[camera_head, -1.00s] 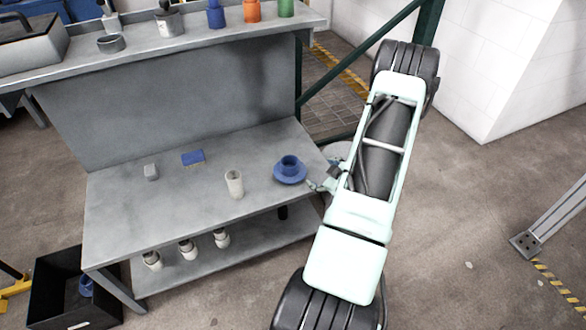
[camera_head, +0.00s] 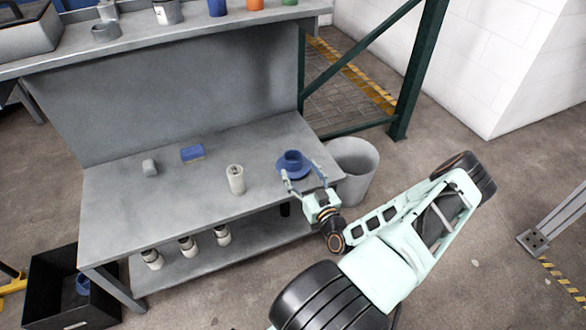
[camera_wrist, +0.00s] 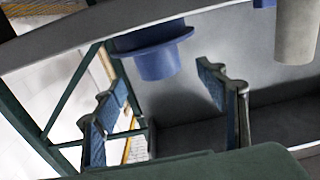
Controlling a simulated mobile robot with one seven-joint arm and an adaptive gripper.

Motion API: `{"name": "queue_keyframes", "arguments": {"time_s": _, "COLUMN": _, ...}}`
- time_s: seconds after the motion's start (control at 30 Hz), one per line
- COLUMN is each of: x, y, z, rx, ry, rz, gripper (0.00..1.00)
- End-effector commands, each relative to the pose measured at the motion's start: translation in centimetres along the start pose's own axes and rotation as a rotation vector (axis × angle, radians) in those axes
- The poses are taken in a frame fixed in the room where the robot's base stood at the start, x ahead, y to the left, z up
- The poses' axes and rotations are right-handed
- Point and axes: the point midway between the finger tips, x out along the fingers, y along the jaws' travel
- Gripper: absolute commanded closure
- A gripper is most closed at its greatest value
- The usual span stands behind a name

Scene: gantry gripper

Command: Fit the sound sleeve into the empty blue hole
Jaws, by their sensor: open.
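A blue round piece (camera_head: 293,158), a short cylinder on a wide flange, stands at the right end of the bench top. A pale beige cylinder (camera_head: 236,182) stands upright left of it. I cannot tell which is the sleeve, and I make out no clearly empty blue hole. My gripper (camera_head: 303,176) is open and empty, its fingers pointing at the blue piece from the front right. In the wrist view, which looks upside down, the blue piece (camera_wrist: 160,62) shows beyond the gap between my fingers (camera_wrist: 166,100), apart from them. The beige cylinder (camera_wrist: 295,32) is at the upper right.
A blue block (camera_head: 192,153) and a small grey piece (camera_head: 150,167) lie farther left on the bench (camera_head: 130,215). Several pale pieces stand on the lower shelf. A black bin (camera_head: 45,300) holds a blue piece (camera_head: 83,284). A grey bucket (camera_head: 355,165) stands right of the bench.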

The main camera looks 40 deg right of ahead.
Motion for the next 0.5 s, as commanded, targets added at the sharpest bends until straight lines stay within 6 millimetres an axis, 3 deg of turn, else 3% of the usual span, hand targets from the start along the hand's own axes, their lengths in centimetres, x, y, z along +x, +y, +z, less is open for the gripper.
{"name": "queue_keyframes", "arguments": {"time_s": 0.27, "x": 2.5, "y": 0.0, "z": 0.2, "rx": 0.000, "ry": -0.001, "rz": -0.001, "gripper": 0.34}}
{"name": "queue_keyframes", "arguments": {"time_s": 0.5, "x": 6.0, "y": 0.2, "z": 0.1, "rx": 0.000, "ry": -0.001, "rz": 0.000, "gripper": 0.34}}
